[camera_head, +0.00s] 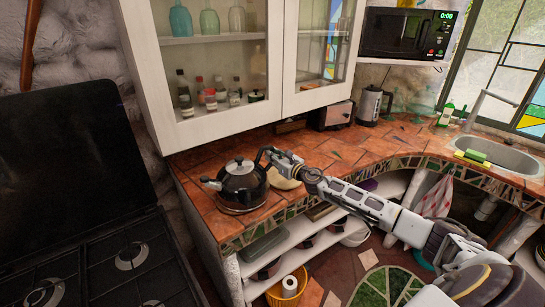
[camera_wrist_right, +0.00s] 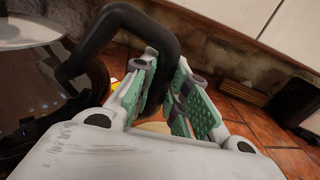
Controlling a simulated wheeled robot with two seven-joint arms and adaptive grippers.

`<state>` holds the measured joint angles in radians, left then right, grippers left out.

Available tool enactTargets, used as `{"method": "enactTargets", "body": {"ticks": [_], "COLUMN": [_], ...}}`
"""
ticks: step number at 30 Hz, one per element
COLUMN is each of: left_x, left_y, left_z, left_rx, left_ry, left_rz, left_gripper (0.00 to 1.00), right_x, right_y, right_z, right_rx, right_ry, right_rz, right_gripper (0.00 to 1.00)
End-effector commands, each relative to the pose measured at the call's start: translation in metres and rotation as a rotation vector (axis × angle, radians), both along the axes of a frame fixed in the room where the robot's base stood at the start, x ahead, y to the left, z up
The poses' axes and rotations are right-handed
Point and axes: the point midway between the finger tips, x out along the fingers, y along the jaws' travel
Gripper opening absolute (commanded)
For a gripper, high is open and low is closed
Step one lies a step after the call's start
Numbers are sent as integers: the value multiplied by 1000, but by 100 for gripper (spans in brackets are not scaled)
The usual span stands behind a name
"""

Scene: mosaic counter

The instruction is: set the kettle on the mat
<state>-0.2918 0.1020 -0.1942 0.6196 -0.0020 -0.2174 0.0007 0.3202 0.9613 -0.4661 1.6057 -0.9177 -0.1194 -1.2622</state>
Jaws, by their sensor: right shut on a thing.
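The black kettle (camera_head: 243,187) with a shiny lid is upright near the counter's left front part. Its dark handle (camera_wrist_right: 125,20) runs between the green-padded fingers of my right gripper (camera_wrist_right: 168,85). In the head view my right gripper (camera_head: 270,157) is shut on the handle at the kettle's right side. A round brown rim, seemingly the mat (camera_head: 240,210), shows just under the kettle; the kettle hides most of it. I cannot tell whether the kettle's base touches it. My left gripper is out of view.
A pale round thing (camera_head: 284,180) lies right of the kettle, partly behind my gripper. A toaster (camera_head: 334,115) and an electric kettle (camera_head: 372,104) stand farther back. The glass-door cabinet (camera_head: 225,70) hangs above. The stove (camera_head: 120,265) is at the left.

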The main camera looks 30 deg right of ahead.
Motion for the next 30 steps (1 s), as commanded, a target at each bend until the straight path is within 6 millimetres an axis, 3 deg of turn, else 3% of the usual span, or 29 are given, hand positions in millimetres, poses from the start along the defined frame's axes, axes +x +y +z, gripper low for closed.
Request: {"method": "enactTargets", "body": {"ticks": [6, 7, 12, 30], "left_x": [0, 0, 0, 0], "left_y": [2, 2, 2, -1], "left_z": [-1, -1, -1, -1], "left_rx": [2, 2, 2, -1], "left_ry": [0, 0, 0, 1], "left_rz": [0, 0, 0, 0], "left_gripper": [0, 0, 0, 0], "right_x": [1, 0, 0, -5], "right_y": [0, 0, 0, -1], "right_z": [3, -1, -1, -1], "right_rx": [5, 0, 0, 0], "right_ry": [-5, 0, 0, 1], "right_rz": [-1, 0, 0, -1], "right_gripper": [0, 17, 37, 37]}}
